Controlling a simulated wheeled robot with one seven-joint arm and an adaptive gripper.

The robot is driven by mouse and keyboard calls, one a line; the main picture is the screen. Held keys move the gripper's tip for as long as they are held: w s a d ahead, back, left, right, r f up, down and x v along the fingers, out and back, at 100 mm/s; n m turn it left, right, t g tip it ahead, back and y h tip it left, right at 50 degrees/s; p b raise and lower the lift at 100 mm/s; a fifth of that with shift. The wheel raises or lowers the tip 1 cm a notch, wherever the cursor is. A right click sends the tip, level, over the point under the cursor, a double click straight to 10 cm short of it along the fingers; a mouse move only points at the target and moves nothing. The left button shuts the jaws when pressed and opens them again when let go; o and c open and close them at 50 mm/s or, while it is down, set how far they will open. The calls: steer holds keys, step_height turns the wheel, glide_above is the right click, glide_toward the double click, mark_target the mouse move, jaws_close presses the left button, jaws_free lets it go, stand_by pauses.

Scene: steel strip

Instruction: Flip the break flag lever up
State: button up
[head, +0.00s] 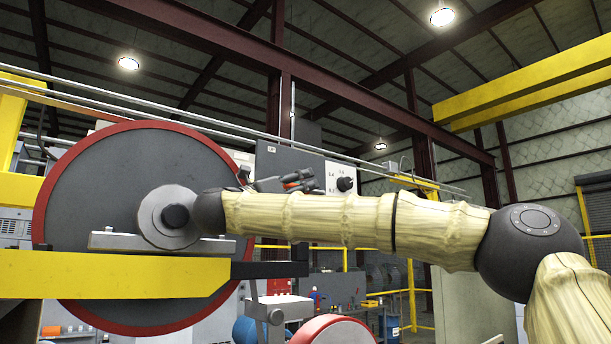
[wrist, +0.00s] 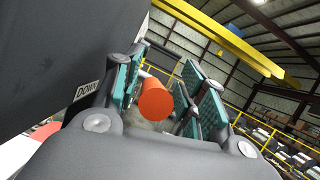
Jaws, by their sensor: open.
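The break flag lever shows as an orange cylindrical end (wrist: 156,100) in the wrist view, between the two teal-padded fingers of my gripper (wrist: 165,62). The fingers stand apart, with a visible gap on the right side of the orange end; I cannot tell whether the left pad touches it. A "DOWN" label (wrist: 87,90) is on the dark surface left of the fingers. In the head view my gripper (head: 286,182) is small, in front of the grey control box (head: 322,165), with orange showing at it. The lever's mount is hidden.
A large grey disc with a red rim (head: 110,180) stands at the left, behind a yellow beam (head: 110,275). A black knob (head: 345,184) is on the control box. Yellow railings (head: 410,290) stand behind. The upper right is open room.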

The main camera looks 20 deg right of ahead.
steer(key=shift+w+d+r, duration=0.15)
steer(key=shift+d+r, duration=0.15)
steer(key=shift+w+d+f+p, duration=0.2)
steer(key=shift+w+d+p, duration=0.25)
steer(key=shift+w+d, duration=0.25)
steer(key=shift+s+a+r, duration=0.15)
steer(key=shift+s, duration=0.2)
steer(key=shift+w, duration=0.15)
jaws_close()
